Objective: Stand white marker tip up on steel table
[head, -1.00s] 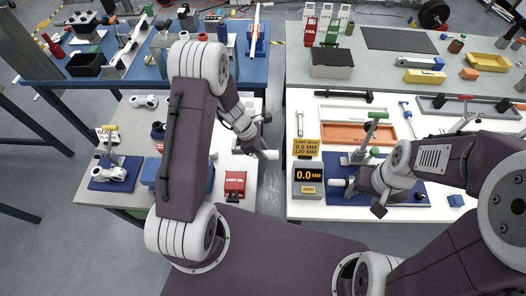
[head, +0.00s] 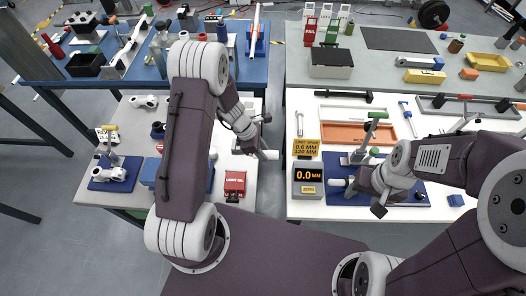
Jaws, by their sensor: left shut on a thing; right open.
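My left gripper (head: 264,152) is low over the right edge of the left near table (head: 252,194), beside the gap between the two near tables. It is shut on a small pale thing, seemingly the white marker; its tip and tilt are too small and covered to tell. My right gripper (head: 365,190) is open at the blue-based gauge fixture (head: 410,196) on the right white table (head: 300,208). Its fingers are partly hidden by its own wrist. I cannot tell which surface is the steel table.
A red box (head: 235,184) is on the left table near my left arm. A gauge display (head: 307,178) and an orange tray (head: 345,134) are on the right table. A blue plate with a white part (head: 112,174) is at far left. A blue table (head: 125,62) stands behind.

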